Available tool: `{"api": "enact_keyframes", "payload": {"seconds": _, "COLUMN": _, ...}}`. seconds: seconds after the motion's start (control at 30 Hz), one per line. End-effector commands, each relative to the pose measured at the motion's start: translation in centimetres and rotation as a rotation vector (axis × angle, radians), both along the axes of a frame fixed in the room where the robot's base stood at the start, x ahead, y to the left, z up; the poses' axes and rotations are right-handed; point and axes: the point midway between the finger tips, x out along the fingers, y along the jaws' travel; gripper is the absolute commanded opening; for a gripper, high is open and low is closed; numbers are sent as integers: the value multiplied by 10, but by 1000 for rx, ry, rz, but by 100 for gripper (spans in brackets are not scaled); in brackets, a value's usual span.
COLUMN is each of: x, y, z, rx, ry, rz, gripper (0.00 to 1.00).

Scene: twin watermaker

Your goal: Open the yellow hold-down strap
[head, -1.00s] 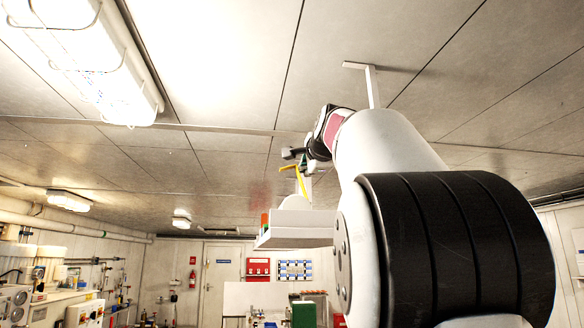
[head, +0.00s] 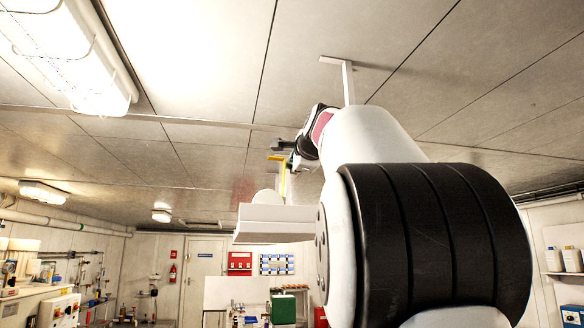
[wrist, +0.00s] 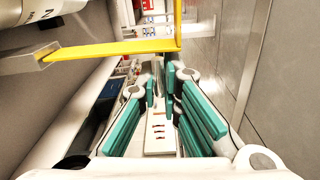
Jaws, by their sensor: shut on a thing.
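The yellow hold-down strap (head: 283,178) stands upright beside a white housing in the head view, with a short bar across its top. In the wrist view the strap (wrist: 110,50) runs across the upper left from a grey bracket (wrist: 35,63) and bends sharply near the centre. My gripper (wrist: 160,88) shows its teal-padded fingers just below that bend. In the head view my gripper (head: 289,160) is at the strap's top. It is shut on the strap; the exact contact is hard to make out.
The white housing (head: 270,224) is close below my gripper. The ceiling is near above, with a white bracket (head: 347,80) hanging from it. A long lamp (head: 75,50) is at upper left.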

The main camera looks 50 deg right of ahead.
Motion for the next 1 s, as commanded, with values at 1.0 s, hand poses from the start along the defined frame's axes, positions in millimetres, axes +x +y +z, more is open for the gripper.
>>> {"api": "enact_keyframes", "payload": {"seconds": 1.0, "x": -51, "y": 36, "z": 2, "rx": -2, "ry": -2, "rz": -2, "gripper": 26}}
